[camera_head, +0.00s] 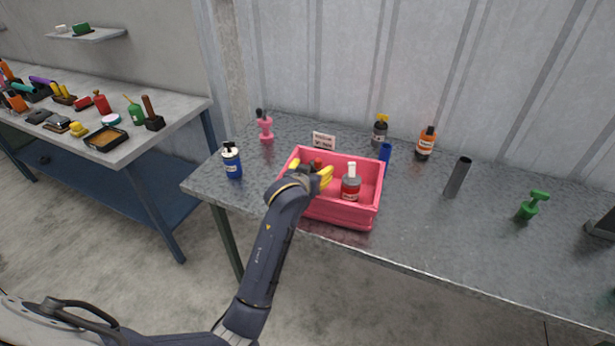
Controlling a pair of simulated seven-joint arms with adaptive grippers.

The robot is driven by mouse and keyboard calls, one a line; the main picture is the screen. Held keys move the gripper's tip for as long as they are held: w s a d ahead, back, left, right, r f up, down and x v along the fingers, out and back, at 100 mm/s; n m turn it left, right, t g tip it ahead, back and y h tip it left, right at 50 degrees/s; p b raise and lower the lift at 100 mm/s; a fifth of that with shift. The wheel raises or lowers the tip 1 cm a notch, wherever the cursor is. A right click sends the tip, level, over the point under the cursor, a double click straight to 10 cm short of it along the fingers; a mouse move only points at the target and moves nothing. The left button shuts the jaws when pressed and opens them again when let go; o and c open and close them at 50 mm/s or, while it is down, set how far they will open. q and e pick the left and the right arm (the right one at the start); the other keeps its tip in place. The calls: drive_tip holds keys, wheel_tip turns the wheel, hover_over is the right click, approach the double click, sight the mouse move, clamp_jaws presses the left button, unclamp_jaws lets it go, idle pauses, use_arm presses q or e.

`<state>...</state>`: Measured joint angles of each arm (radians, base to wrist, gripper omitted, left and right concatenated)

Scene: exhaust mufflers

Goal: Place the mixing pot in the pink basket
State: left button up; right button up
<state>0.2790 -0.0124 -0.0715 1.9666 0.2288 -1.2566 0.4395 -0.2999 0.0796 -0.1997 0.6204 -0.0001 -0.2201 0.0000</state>
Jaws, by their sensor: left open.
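The pink basket (345,214) stands on the grey table near its front edge. My left gripper (311,172) is over the left part of the basket, with its yellow fingers apart. A small red item (317,163) shows just behind the fingers, partly hidden by them; I cannot tell what it is. A red and grey bottle with a white top (351,185) stands upright in the right part of the basket, apart from the gripper. I cannot tell for sure which thing is the mixing pot. My right gripper is not in view.
A blue bottle (232,161) and a pink bottle (266,127) stand left of the basket. Behind it are a small sign (323,141), a dark bottle (379,133), a blue cylinder (385,153) and an orange bottle (426,143). A grey tube (458,177) and green item (531,207) stand right.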

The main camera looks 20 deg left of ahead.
use_arm(q)
drive_tip(key=v, duration=1.1)
drive_tip(key=shift+s+r, duration=0.15)
drive_tip(key=shift+s, duration=0.2)
drive_tip(key=shift+a, duration=0.1)
idle(1.5)
